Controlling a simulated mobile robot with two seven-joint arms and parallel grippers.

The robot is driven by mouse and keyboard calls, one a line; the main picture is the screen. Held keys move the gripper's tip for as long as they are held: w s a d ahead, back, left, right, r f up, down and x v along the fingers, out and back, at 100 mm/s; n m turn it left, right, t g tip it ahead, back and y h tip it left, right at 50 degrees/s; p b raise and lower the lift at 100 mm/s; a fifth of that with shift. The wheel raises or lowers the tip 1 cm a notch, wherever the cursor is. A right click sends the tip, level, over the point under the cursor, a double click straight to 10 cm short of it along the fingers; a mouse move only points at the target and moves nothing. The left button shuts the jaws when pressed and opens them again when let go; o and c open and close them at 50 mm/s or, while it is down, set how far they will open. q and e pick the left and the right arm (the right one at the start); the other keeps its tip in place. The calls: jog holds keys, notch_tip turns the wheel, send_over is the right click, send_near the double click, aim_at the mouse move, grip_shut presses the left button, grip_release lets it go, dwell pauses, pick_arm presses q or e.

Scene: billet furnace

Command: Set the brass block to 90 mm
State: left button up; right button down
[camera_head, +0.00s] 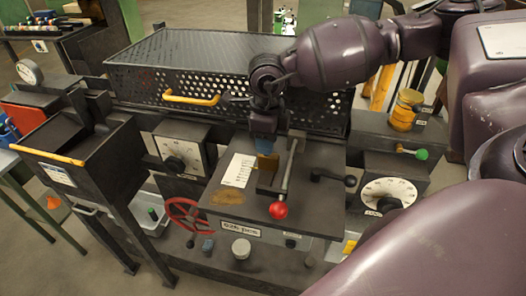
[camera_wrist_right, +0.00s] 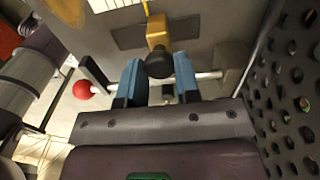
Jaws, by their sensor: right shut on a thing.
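The brass block (camera_head: 267,166) sits on the dark bench plate (camera_head: 235,205), beside a white printed card (camera_head: 239,170). It also shows in the right wrist view (camera_wrist_right: 157,28), with a black round knob (camera_wrist_right: 158,62) on its near end. My right gripper (camera_head: 264,138) reaches down from above, and its blue fingertips (camera_wrist_right: 158,78) stand on both sides of the knob, shut on it. The fingers hide part of the block in the head view. I cannot read the block's setting. My left gripper is not in view.
A lever with a red ball (camera_head: 279,210) stands close to the right of the block. A black handle (camera_head: 333,178) is farther right. A perforated box (camera_head: 225,75) with a yellow handle rises behind. A red handwheel (camera_head: 188,213) and dials stand around the plate.

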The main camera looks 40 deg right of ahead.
jog(key=shift+w+d, duration=0.25)
jog(key=c, duration=0.8)
grip_release()
jog(key=shift+r, duration=0.1)
notch_tip(320, 180, up, 11)
jog(key=shift+f+b, duration=0.15)
jog(key=shift+b, duration=0.3)
jog(key=shift+f, duration=0.1)
